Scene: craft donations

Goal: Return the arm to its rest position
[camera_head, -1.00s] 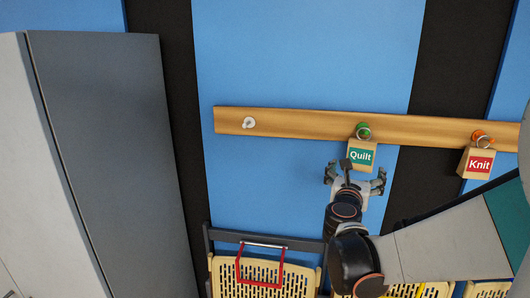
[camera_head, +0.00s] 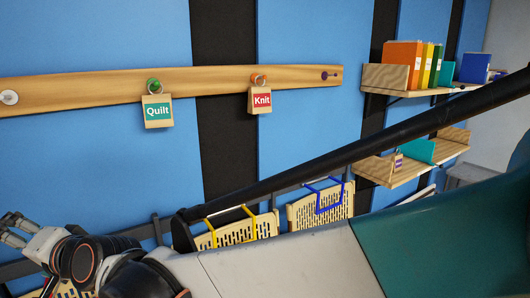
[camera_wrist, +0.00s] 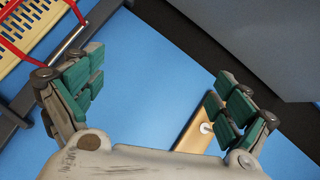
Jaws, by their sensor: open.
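My gripper (camera_head: 14,230) is at the lower left edge of the head view, below the wooden peg rail and apart from it. In the wrist view my gripper (camera_wrist: 160,95) has its green-padded fingers spread wide, with only blue wall between them. The Quilt tag (camera_head: 158,112) hangs from a green peg, and the Knit tag (camera_head: 261,100) hangs from an orange peg. Both are clear of my gripper. My arm crosses the lower part of the head view and hides some of what is behind it.
The wooden rail (camera_head: 210,87) also has a white peg (camera_head: 9,97) and a purple peg (camera_head: 326,75), both bare. Baskets with yellow (camera_head: 226,232) and blue (camera_head: 322,198) handles are below. Shelves with binders (camera_head: 402,60) are at right. A red-handled basket (camera_wrist: 25,40) is near my gripper.

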